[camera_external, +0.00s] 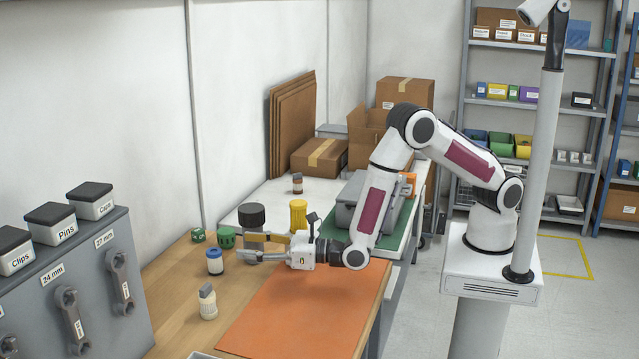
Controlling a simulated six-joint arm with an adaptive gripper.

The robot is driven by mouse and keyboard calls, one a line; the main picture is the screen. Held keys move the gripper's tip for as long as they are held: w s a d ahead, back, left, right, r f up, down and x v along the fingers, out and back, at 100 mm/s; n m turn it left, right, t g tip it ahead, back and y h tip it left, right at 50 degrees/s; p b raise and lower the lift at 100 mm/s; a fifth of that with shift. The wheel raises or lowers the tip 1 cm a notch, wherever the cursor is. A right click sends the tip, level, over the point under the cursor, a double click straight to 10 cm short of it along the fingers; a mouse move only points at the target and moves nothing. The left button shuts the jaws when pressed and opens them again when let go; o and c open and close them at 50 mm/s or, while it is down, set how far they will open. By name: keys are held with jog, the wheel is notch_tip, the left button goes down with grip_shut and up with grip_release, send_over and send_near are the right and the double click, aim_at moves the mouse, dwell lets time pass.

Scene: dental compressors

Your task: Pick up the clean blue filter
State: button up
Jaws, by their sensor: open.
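A small cylinder with a blue top and a pale label, which looks like the blue filter (215,262), stands upright on the wooden bench top. It looks clean, but it is too small to be sure. My gripper (244,247) is level and points left, low over the bench. Its jaws are open, with the fingertips just right of the blue filter and a short gap apparent between them. Nothing shows clearly held in the jaws.
A dark-capped grey cylinder (251,217) stands close behind my gripper. Green pieces (226,238) sit behind the filter, and a yellow cylinder (298,214) behind my wrist. A cream bottle (208,303) stands in front. The orange mat (300,315) is clear.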

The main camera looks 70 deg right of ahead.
jog(key=m+h, duration=0.2)
send_near(221, 253)
jog(key=shift+s+d, duration=0.15)
jog(key=shift+s, duration=0.15)
jog(key=shift+w+a, duration=0.15)
jog(key=shift+w, duration=1.55)
jog(key=shift+w+a, duration=0.2)
jog(key=shift+w, duration=1.5)
jog(key=shift+w+a+f, duration=0.1)
jog(key=shift+w+a, duration=0.05)
jog(key=shift+w, duration=1.15)
jog(key=shift+w+a+f, duration=0.1)
jog(key=shift+w+a, duration=0.05)
jog(key=shift+w, duration=1.15)
jog(key=c, duration=1.1)
